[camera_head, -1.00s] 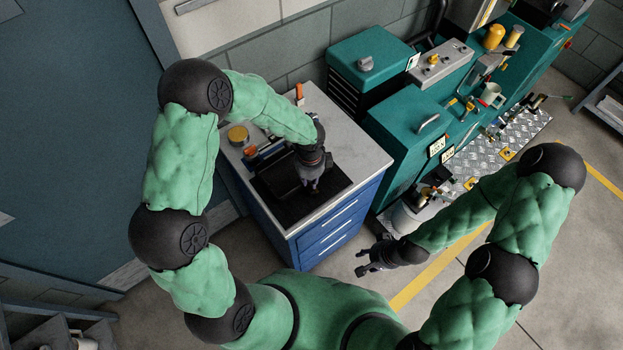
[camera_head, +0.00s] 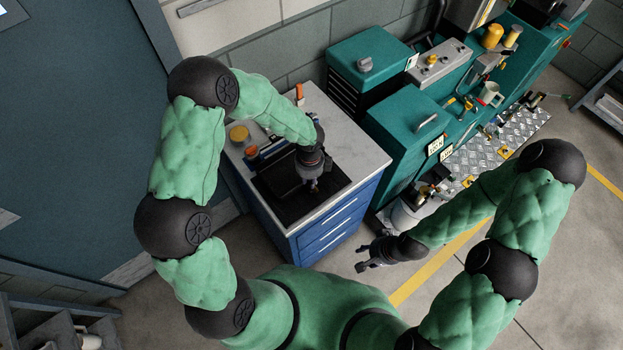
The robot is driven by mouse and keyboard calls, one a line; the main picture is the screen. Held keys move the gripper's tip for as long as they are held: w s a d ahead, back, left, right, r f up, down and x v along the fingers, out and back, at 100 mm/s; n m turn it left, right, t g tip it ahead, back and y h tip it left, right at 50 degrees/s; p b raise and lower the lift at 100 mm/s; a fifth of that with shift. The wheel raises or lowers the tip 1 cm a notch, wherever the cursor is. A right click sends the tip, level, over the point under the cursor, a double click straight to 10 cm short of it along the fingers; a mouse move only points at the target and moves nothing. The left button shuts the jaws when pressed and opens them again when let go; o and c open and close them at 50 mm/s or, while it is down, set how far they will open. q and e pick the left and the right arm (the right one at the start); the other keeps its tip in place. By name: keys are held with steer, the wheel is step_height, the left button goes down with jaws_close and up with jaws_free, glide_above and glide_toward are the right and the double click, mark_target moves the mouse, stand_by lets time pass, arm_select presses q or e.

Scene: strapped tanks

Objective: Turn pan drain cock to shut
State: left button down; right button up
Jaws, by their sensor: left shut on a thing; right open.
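A black pan or tray (camera_head: 330,196) lies on the grey top of a blue drawer cabinet. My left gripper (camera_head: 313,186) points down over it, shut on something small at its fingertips. This appears to be the pan drain cock, but it is mostly hidden by the gripper and too small to make out. Whether the cock is turned open or shut cannot be told. My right gripper (camera_head: 366,258) is open and empty, over the floor to the right of the cabinet.
The blue cabinet (camera_head: 335,232) has a yellow-lidded round tin (camera_head: 238,134) and an orange-topped item (camera_head: 299,92) on its top. Teal machine housings (camera_head: 408,125) and a metal tread plate (camera_head: 490,147) stand to the right. Open floor lies in front of the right arm.

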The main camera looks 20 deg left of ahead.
arm_select(q)
steer(key=shift+r+m+p, duration=0.1)
steer(key=shift+m+p, duration=0.4)
steer(key=shift+w+m+p, duration=0.1)
steer(key=shift+m+p, duration=0.55)
steer(key=shift+m, duration=0.25)
steer(key=c, duration=1.2)
jaws_free()
steer(key=shift+r+p, duration=3.5)
steer(key=shift+r, duration=0.45)
